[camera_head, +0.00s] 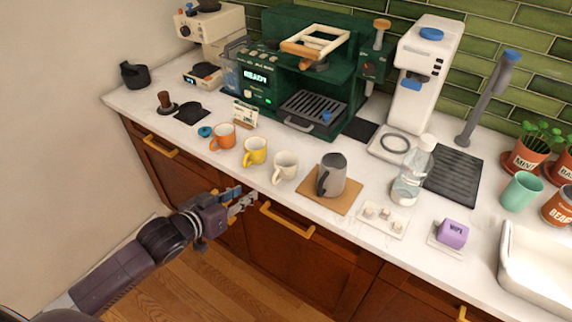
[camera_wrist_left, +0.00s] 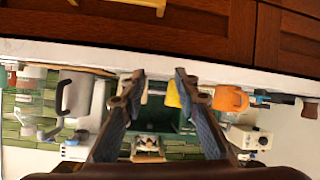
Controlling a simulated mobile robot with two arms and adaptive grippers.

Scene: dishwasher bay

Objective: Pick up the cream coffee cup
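The cream coffee cup (camera_head: 286,166) stands upright on the white counter near its front edge, right of the yellow cup (camera_head: 255,151) and left of the grey pitcher (camera_head: 332,174). My left gripper (camera_head: 240,198) is in front of the counter's front edge, to the left of and nearer than the cream cup, and apart from it. In the left wrist view my left gripper (camera_wrist_left: 160,74) is open, with nothing between its fingers. There, a finger partly covers the yellow cup (camera_wrist_left: 172,94); I cannot clearly make out the cream cup. My right gripper is not in view.
An orange cup (camera_head: 222,137) stands left of the yellow one. The pitcher is on a wooden board (camera_head: 313,197). A green coffee machine (camera_head: 285,70) stands behind the cups. A bottle (camera_head: 411,172) and small tray (camera_head: 381,220) are to the right. Drawer handles (camera_head: 286,219) jut below the counter.

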